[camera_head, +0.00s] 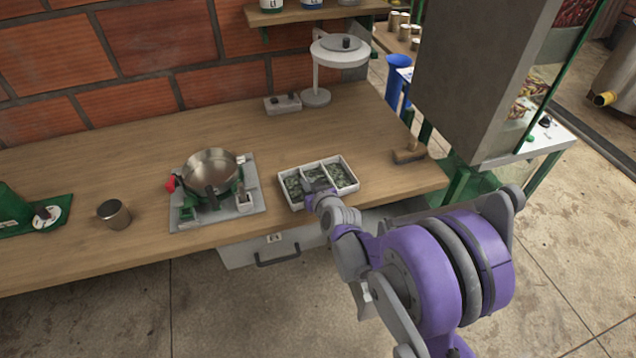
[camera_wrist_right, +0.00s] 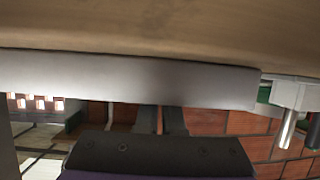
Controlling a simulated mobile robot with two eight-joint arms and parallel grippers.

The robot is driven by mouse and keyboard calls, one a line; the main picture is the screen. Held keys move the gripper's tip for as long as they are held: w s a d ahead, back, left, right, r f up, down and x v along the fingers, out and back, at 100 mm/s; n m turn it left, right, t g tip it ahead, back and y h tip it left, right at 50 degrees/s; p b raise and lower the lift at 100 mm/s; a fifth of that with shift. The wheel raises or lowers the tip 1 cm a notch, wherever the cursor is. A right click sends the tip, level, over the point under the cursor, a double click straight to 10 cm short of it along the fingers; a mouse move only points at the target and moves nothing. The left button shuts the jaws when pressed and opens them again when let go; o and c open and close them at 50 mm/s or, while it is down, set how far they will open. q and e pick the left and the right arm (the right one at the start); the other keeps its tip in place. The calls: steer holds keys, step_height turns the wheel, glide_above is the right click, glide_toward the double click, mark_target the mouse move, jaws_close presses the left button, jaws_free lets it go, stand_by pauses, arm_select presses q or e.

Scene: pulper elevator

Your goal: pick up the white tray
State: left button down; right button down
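The white tray (camera_head: 344,193) lies on the wooden table near its front edge, with several compartments holding dark green bits. My right gripper (camera_head: 318,188) reaches down over the tray's front side, at about the left divider. In the right wrist view, a pale wall that looks like the tray's (camera_wrist_right: 130,80) crosses the picture. The two dark fingers of the right gripper (camera_wrist_right: 160,120) stand side by side with a narrow gap. Their tips are hidden behind that wall, so I cannot tell whether they hold anything. My left gripper is in neither view.
A metal pan on a scale-like stand (camera_head: 212,175) is left of the tray, with a metal cup (camera_head: 114,214) beyond. A wooden-handled tool (camera_head: 409,155) lies to the right. A white lamp-like device (camera_head: 317,95) stands behind. A large grey machine (camera_head: 470,80) blocks the right.

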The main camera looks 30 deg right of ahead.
step_height(320, 180, up, 10)
steer(key=shift+r+p, duration=0.1)
steer(key=shift+p, duration=1)
stand_by(0.8)
